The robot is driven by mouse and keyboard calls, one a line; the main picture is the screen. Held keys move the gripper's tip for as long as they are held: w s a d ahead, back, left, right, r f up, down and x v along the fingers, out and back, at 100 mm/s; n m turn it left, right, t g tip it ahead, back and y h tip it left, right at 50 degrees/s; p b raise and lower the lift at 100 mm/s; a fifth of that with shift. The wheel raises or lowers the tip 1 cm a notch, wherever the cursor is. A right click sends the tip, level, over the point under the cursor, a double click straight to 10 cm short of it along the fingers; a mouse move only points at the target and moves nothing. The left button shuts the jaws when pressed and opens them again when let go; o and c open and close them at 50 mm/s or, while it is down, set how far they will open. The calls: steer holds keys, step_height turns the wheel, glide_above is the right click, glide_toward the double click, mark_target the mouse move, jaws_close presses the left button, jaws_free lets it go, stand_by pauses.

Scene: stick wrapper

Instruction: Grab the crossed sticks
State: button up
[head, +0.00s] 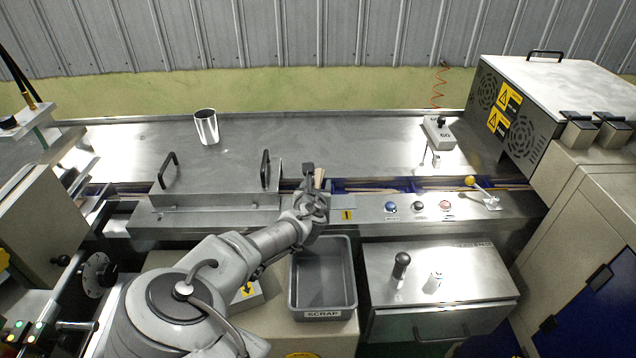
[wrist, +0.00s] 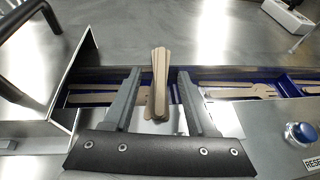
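The crossed sticks (wrist: 159,82) are pale wooden sticks that overlap at a slight angle and rise out of the blue channel in the wrist view. In the head view they are a small tan shape (head: 319,178) at my gripper (head: 314,176). In the wrist view my gripper (wrist: 158,76) is open, with one finger on each side of the sticks. A gap shows between the sticks and each finger. Their lower ends are close to other sticks in the channel, and I cannot tell whether they touch.
Flat sticks (wrist: 240,91) lie along the blue channel (wrist: 282,88). A metal cover with black handles (head: 215,184) stands left of my gripper. Push buttons (head: 390,207) line the front ledge at right. A grey scrap bin (head: 295,298) sits below, in front.

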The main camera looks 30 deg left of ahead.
jaws_close()
